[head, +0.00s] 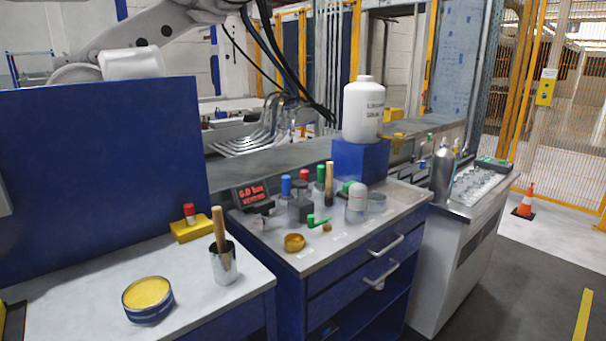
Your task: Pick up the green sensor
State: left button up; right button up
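Several green things show in the head view, on or near the top of the blue drawer cabinet (345,245). A small green piece (317,220) lies near the front middle of that top. A green-topped item (320,173) stands upright behind it, beside a wooden handle. A grey-white rounded item with a green part (349,187) stands to the right. I cannot tell for certain which of these is the green sensor. Neither of my grippers is in view.
A small display with red text (251,193) and a brass cup (293,242) share the cabinet top. A white bottle (363,110) stands on a blue block behind. At left, a yellow-filled tin (147,296) and metal cup (223,265) stand on a white table.

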aim_at(321, 169)
jog(key=i+l+u, duration=0.2)
jog(key=l+u, duration=0.15)
jog(key=l, duration=0.3)
jog(key=i+l+u, duration=0.15)
jog(key=l+u, duration=0.2)
jog(key=l, duration=0.3)
jog(key=l+u, duration=0.3)
jog(key=l, duration=0.4)
